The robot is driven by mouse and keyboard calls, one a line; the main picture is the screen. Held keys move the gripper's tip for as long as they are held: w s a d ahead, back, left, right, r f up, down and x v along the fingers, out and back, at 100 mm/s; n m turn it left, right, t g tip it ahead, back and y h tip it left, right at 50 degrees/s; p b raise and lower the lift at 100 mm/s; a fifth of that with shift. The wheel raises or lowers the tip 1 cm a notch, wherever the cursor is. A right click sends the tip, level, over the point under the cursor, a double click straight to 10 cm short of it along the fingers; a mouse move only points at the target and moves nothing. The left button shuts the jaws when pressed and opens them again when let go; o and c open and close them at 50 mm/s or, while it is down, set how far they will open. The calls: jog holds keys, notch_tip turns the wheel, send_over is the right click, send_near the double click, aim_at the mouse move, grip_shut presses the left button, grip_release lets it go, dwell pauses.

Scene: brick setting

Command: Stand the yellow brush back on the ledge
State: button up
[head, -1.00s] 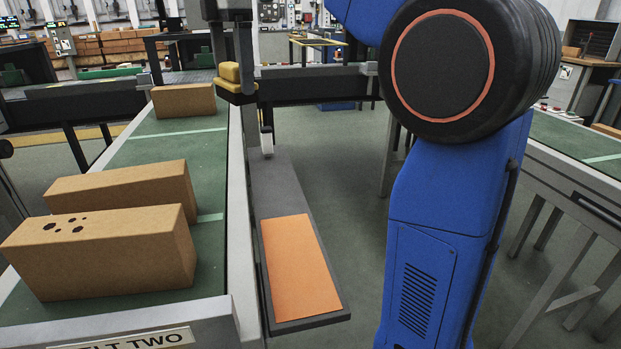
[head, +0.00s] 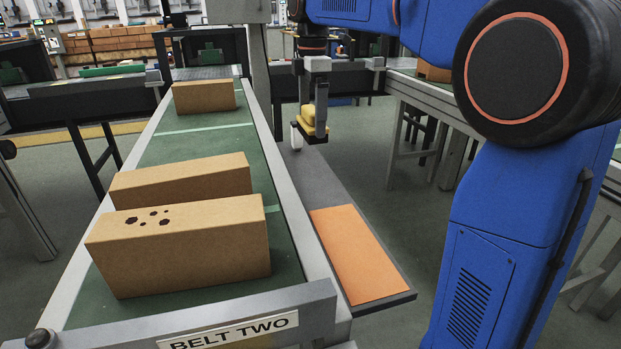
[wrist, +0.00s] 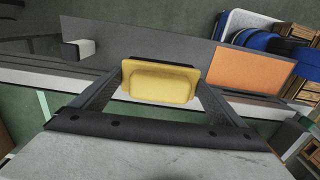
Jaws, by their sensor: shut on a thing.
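My gripper (head: 314,132) is shut on the yellow brush (head: 307,117) beside the belt's right side. In the wrist view the brush (wrist: 160,84) sits between the two fingers, its yellow block facing the camera and a dark strip along its far edge. The ledge (head: 325,185) is a long dark grey shelf along the belt's right side, with an orange panel (head: 360,252) on its near end. In the wrist view the brush is in front of the grey ledge (wrist: 140,40), left of the orange panel (wrist: 255,68). I cannot tell its height above the ledge.
A small white-ended thing (head: 296,136) stands by the ledge left of my gripper. The ledge's grey part before the orange panel is bare.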

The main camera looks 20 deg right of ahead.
jog(key=shift+w+d+f, duration=0.1)
jog(key=shift+w+f, duration=0.1)
jog(key=shift+f, duration=2.9)
jog(key=shift+w+d+f, duration=0.1)
jog(key=shift+w+f, duration=0.05)
jog(key=shift+f, duration=2.95)
jog(key=shift+f, duration=0.1)
jog(key=o, duration=1.1)
notch_tip(320, 180, up, 12)
jog(key=shift+r, duration=0.15)
